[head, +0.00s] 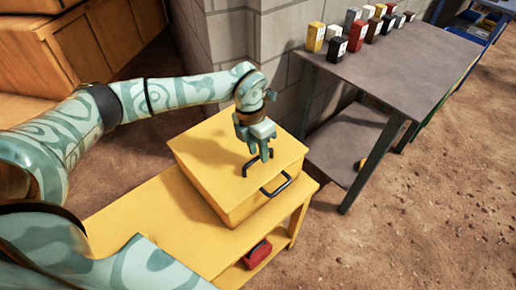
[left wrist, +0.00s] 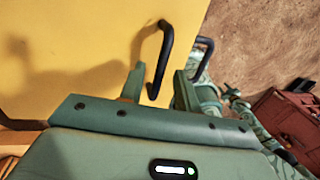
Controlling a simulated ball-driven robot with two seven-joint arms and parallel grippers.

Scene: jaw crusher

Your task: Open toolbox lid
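The yellow toolbox (head: 215,178) sits on a yellow bench with its lid shut. In the head view a black handle (head: 276,186) shows on its front side, and another black handle on top of the lid is partly hidden by my left gripper (head: 261,155). In the left wrist view the lid handle (left wrist: 164,58) stands out from the yellow lid (left wrist: 70,50). My left gripper (left wrist: 158,85) is open, with its fingers apart on either side of the lid handle's near end. I cannot tell whether they touch it. My right gripper is not in view.
The yellow bench (head: 165,225) has a red object (head: 257,254) on its lower shelf. A grey table (head: 400,62) at the back right carries several small coloured boxes. A block wall (head: 285,40) stands behind the toolbox. Dirt floor (head: 400,230) lies open at the right.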

